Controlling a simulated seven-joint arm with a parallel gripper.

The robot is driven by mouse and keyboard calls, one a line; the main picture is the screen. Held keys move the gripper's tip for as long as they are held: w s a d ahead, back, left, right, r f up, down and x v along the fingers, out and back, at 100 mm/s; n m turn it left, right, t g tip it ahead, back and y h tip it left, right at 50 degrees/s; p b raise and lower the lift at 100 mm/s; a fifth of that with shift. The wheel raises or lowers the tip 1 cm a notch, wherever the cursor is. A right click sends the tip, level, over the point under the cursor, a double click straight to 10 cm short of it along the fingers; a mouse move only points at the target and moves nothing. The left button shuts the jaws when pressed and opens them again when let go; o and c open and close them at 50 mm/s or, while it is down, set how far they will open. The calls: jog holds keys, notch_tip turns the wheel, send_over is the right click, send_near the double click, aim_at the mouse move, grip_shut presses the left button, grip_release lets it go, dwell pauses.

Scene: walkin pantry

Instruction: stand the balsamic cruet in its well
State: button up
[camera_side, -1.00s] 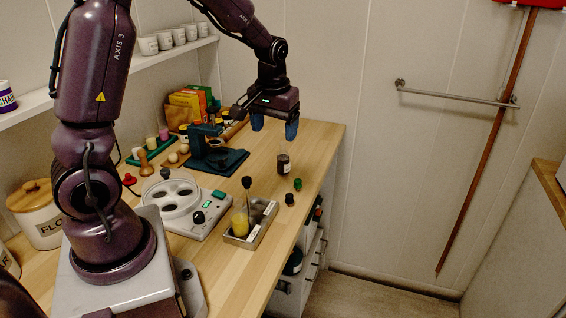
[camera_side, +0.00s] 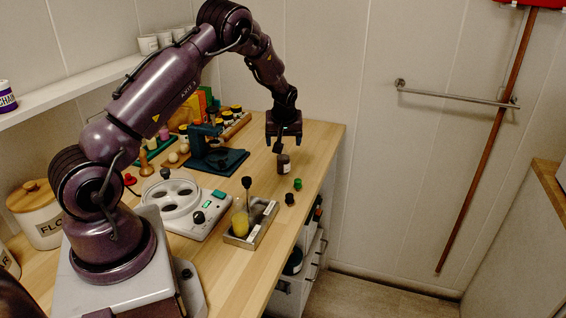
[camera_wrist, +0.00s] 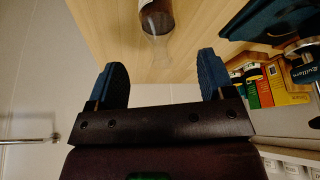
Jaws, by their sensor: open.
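The balsamic cruet (camera_side: 284,164), a dark bottle with a pale label, stands upright on the wooden counter. In the wrist view its dark body (camera_wrist: 158,15) and clear glass neck (camera_wrist: 158,45) show beyond the fingertips, roughly centred between them. My gripper (camera_side: 283,141) is open and just above the cruet; its two blue fingers are spread in the wrist view (camera_wrist: 161,72), with nothing held. A metal caddy (camera_side: 263,228) stands nearer the front of the counter. It holds a yellow cruet (camera_side: 240,222) with a dark stopper; its other space looks empty.
A black cap (camera_side: 290,199) and a green cap (camera_side: 298,184) lie between the cruet and caddy. A white appliance with round openings (camera_side: 196,222) is left of the caddy. A teal stand (camera_side: 222,160) is left of the cruet. The counter's right edge is close.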

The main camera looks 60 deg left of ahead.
aim_at(283, 159)
jog(key=x, duration=0.5)
jog(key=shift+a+f, duration=0.1)
jog(key=shift+f, duration=0.25)
jog(key=c, duration=1.1)
